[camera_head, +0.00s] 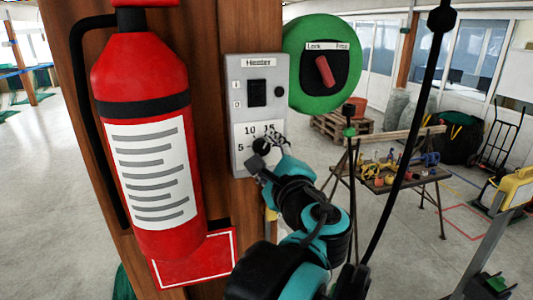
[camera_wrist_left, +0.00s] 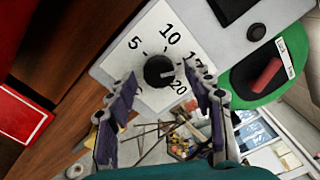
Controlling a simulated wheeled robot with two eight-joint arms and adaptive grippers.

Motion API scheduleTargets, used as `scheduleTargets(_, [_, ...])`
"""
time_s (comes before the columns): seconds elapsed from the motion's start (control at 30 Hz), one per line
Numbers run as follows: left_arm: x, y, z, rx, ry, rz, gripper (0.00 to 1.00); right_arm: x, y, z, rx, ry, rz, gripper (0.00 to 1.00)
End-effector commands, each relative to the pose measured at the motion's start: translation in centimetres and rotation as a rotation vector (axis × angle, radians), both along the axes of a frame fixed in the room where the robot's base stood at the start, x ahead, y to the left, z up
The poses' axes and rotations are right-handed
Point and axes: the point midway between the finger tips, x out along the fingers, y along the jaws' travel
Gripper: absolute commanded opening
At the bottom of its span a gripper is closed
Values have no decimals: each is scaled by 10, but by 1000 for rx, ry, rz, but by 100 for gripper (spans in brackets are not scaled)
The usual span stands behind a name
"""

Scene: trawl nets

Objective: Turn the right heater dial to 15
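The grey heater box (camera_head: 238,98), labelled "Heater", is mounted on a wooden post. Its white scale plate reads 5, 10 and 15 in the head view, where my left gripper (camera_head: 266,150) covers part of the lower plate. In the left wrist view the round black dial (camera_wrist_left: 159,71) sits between the two purple fingers of my left gripper (camera_wrist_left: 161,74). The fingers are open, with a visible gap on each side of the dial. A light mark on the dial points right, towards the 15-to-20 side; a finger partly hides the 15. My right gripper is out of view.
A red fire extinguisher (camera_head: 145,130) hangs left of the heater box. A green round switch (camera_head: 307,35) with a red handle, labelled Lock and Free, is at the upper right. The heater's black rocker switch (camera_head: 257,92) is above the dial. A cluttered table (camera_head: 415,174) stands further back.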

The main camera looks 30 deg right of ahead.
Motion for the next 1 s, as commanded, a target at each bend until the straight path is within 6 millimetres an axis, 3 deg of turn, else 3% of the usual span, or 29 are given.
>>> scheduleTargets(0.27, [-7, 1, -1, -1, 1, -2, 52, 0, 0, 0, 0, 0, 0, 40])
scheduleTargets(0.7, [-91, 21, -1, -1, 1, -4, 52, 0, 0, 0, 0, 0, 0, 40])
scheduleTargets(1.0, [-115, 28, -1, 0, 1, 1, 52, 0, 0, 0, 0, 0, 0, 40])
